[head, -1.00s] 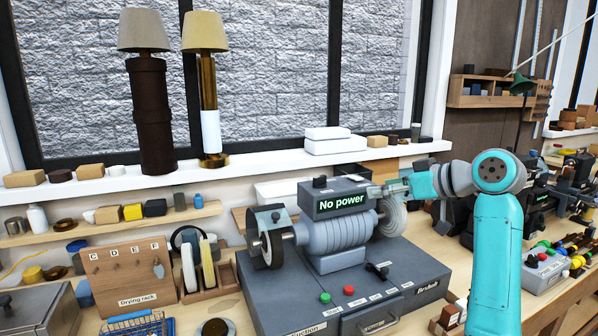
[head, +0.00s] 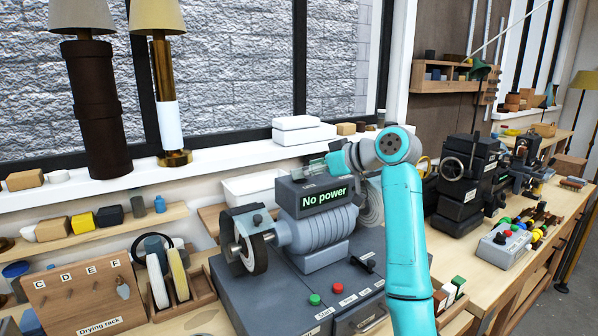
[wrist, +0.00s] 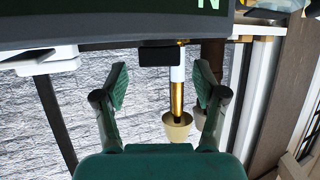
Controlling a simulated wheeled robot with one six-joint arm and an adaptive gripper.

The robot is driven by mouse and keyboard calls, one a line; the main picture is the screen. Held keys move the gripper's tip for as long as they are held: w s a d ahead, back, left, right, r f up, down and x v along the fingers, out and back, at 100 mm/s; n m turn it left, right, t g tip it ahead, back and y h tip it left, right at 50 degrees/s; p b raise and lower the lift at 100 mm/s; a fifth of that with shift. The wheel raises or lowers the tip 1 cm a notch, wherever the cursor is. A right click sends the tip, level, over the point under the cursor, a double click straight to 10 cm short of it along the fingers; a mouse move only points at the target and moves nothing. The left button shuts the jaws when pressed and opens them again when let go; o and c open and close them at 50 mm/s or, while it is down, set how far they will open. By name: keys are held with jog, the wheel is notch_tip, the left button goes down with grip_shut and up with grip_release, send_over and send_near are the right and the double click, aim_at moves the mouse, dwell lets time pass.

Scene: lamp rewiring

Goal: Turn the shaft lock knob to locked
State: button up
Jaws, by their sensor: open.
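The grey buffing machine carries a box with a lit "No power" display (head: 325,197) above its ribbed motor (head: 320,238). A black knob (head: 367,263) stands on the right of its top panel, past the red and green buttons; its label is too small to read, so I cannot tell its setting. My gripper (head: 316,169) is open and empty at the top of the display box, well above and apart from that knob. In the wrist view my gripper (wrist: 162,82) has its green fingers spread. The display box edge (wrist: 100,30) crosses the top there, upside down.
Buffing wheels flank the motor; the left one (head: 247,252) is clear to see, and my arm partly covers the right one. A drying rack (head: 85,295) stands at left. Two lamps (head: 95,110) stand on the sill. A button box (head: 503,245) and a dark machine (head: 465,185) are at right.

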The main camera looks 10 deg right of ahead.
jog(key=shift+x, duration=1.5)
jog(key=c, duration=1.2)
jog(key=shift+o, duration=0.2)
jog(key=m+t+h, duration=0.1)
jog(key=m+h, duration=0.1)
jog(key=shift+a+m+t+h, duration=0.1)
jog(key=shift+m+t+h, duration=0.2)
jog(key=shift+t, duration=0.1)
jog(key=shift+m+t+h, duration=0.4)
jog(key=shift+m+h, duration=0.6)
